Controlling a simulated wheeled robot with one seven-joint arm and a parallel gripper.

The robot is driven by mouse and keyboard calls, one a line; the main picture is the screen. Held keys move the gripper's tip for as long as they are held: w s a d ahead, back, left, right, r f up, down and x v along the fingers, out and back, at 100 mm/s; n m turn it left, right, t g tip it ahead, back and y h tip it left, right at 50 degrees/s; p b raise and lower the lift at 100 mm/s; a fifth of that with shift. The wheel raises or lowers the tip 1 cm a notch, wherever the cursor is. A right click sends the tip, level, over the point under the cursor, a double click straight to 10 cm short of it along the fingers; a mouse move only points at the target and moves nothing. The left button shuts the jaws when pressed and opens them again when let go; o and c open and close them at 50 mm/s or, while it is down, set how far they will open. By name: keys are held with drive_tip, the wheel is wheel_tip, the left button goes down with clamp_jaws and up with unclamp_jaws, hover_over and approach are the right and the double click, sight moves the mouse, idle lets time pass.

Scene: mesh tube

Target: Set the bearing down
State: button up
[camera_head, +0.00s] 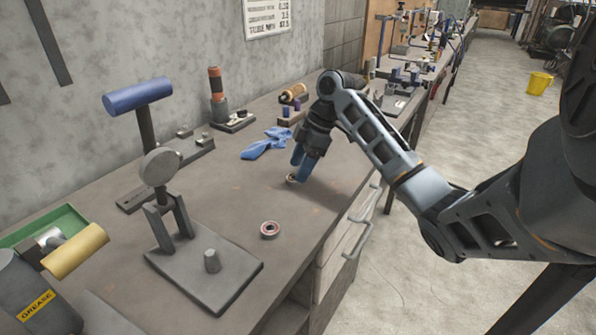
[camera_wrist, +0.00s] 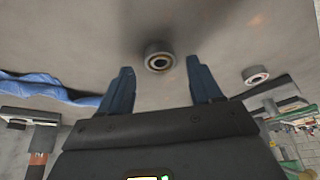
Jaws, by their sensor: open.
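One bearing (camera_head: 291,178) rests on the workbench (camera_head: 330,190) right at the fingertips of my gripper (camera_head: 299,168), partly hidden by them. In the wrist view this bearing (camera_wrist: 158,61) lies flat between and just beyond the two blue fingertips, with a gap on each side. My gripper (camera_wrist: 159,75) is open, points down and holds nothing. A second bearing (camera_head: 270,229) lies flat on the bench nearer the front, beside the press base. It also shows in the wrist view (camera_wrist: 256,75), right of the fingers.
A grey arbor press (camera_head: 205,270) with a small upright post stands front left. A blue cloth (camera_head: 266,144) lies behind my gripper. A blue-headed mallet (camera_head: 138,95), an orange-topped tool (camera_head: 216,85) and a grease can (camera_head: 35,300) stand along the bench. Drawer handles line the right edge.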

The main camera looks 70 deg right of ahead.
drive_tip(key=v, duration=1)
drive_tip(key=shift+s, duration=0.1)
